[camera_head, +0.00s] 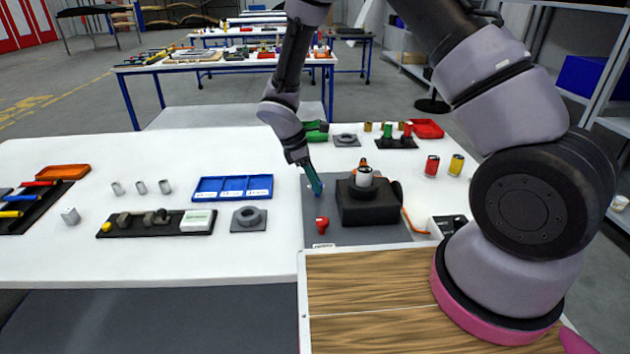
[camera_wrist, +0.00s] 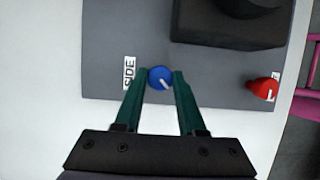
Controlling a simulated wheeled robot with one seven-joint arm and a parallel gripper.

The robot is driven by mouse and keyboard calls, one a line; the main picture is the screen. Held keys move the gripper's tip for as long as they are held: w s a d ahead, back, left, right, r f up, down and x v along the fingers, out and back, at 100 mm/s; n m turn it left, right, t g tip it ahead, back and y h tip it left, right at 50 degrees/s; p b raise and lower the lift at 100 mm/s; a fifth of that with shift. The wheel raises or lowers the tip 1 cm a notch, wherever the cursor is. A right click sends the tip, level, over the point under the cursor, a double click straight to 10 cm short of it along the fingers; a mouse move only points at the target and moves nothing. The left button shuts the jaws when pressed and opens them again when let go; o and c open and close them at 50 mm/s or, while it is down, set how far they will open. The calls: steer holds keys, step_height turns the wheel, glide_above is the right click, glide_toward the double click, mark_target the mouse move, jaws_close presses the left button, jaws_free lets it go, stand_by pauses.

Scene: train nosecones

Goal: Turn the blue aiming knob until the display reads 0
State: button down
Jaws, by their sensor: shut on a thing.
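The blue aiming knob (camera_wrist: 160,78) is a small round knob on a grey plate (camera_wrist: 120,60). In the wrist view it sits between the tips of my gripper's green fingers (camera_wrist: 160,84), which are closed on it. A white pointer mark on the knob points down and to the right. In the head view my gripper (camera_head: 315,184) reaches down to the left part of the plate, and the knob is mostly hidden behind the fingers. I cannot make out any display number in either view.
A red knob (camera_head: 321,224) stands nearby on the plate. A dark block (camera_head: 368,208) holding a white and orange part is right of my gripper. A blue tray (camera_head: 232,188) and a black board (camera_head: 150,228) with small parts lie to the left.

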stand_by(0.3)
steer(key=c, duration=0.5)
jaws_free()
steer(key=v, duration=1)
steer(key=shift+a+r, duration=0.25)
steer(key=shift+r, duration=0.1)
steer(key=s+d+r+m+t+y, duration=0.1)
steer(key=s+d+r+m+y, duration=0.1)
steer(key=d+r+m, duration=0.6)
steer(key=s+d+r+m+t+y, duration=0.15)
steer(key=d+r, duration=0.45)
steer(key=r, duration=0.6)
steer(key=s+d+r+m+t+y, duration=0.1)
steer(key=s+d+r+m+t, duration=0.1)
steer(key=s+d+r+m, duration=0.2)
steer(key=s+d+r+m+t+y, duration=0.2)
steer(key=s+d+r+m, duration=0.3)
steer(key=s+m, duration=0.4)
steer(key=shift+s+d+r+t, duration=0.35)
steer(key=shift+s+r, duration=0.2)
steer(key=shift+s, duration=0.1)
